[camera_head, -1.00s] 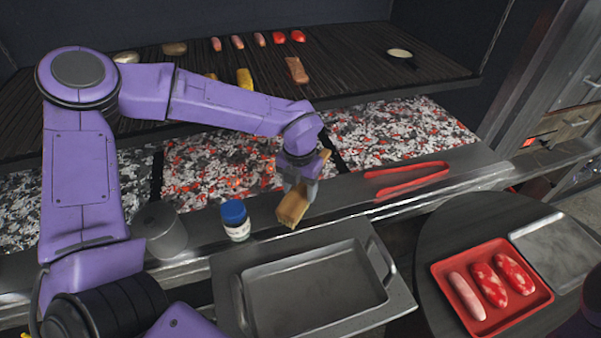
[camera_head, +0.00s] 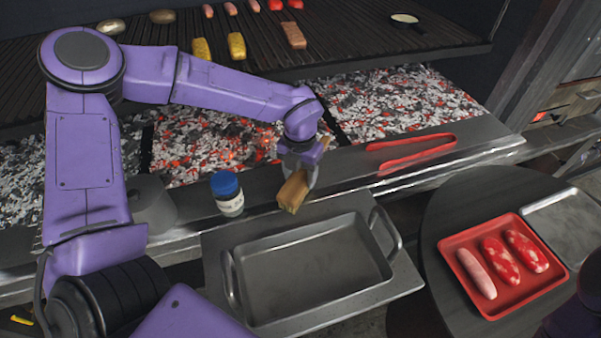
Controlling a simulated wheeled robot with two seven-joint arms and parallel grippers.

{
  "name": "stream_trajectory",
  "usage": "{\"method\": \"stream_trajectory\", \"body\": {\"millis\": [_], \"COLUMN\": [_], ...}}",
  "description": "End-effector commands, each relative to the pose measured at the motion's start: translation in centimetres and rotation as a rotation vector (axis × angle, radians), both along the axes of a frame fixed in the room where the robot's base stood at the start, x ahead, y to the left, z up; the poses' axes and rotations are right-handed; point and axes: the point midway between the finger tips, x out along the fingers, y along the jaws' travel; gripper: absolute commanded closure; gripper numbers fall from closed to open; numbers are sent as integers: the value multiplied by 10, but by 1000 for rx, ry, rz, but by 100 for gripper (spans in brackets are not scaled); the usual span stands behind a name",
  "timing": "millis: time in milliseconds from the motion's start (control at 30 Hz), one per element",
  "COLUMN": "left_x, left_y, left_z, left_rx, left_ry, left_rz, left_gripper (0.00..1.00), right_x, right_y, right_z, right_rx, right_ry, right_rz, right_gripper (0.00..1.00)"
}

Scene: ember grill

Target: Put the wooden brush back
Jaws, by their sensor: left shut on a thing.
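The wooden brush (camera_head: 291,194) is a tan block with its lower end tilted toward the front left. My left gripper (camera_head: 301,172) is shut on it, at the front ledge (camera_head: 348,163) of the grill, between the blue-capped jar and the red tongs. The brush's upper part is hidden by the gripper. I cannot tell whether the brush touches the ledge. My right gripper is not in view.
A blue-capped jar (camera_head: 227,193) stands left of the brush. Red tongs (camera_head: 410,150) lie on the ledge to the right. A metal pan (camera_head: 312,322) is in front. A red tray (camera_head: 513,298) with sausages sits on a round table (camera_head: 447,207). Glowing coals (camera_head: 395,100) lie behind.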

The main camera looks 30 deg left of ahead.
Motion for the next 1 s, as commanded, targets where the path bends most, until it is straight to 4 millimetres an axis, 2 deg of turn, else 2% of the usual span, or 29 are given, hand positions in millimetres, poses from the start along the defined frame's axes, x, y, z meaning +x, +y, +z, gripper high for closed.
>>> {"method": "stream_trajectory", "body": {"millis": [633,667,733,767,1000], "left_x": [0,0,0,0,0], "left_y": [0,0,0,0,0], "left_z": [-13,-13,-12,-12,-13], "left_rx": [0,0,0,0,0], "left_ry": [0,0,0,0,1], "left_rz": [0,0,0,0,0], "left_gripper": [87,40,17,13,13], "right_x": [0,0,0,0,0], "right_y": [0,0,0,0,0], "right_z": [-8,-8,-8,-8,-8], "right_rx": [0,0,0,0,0], "right_ry": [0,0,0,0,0], "right_rz": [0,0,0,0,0], "right_gripper": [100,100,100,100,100]}}
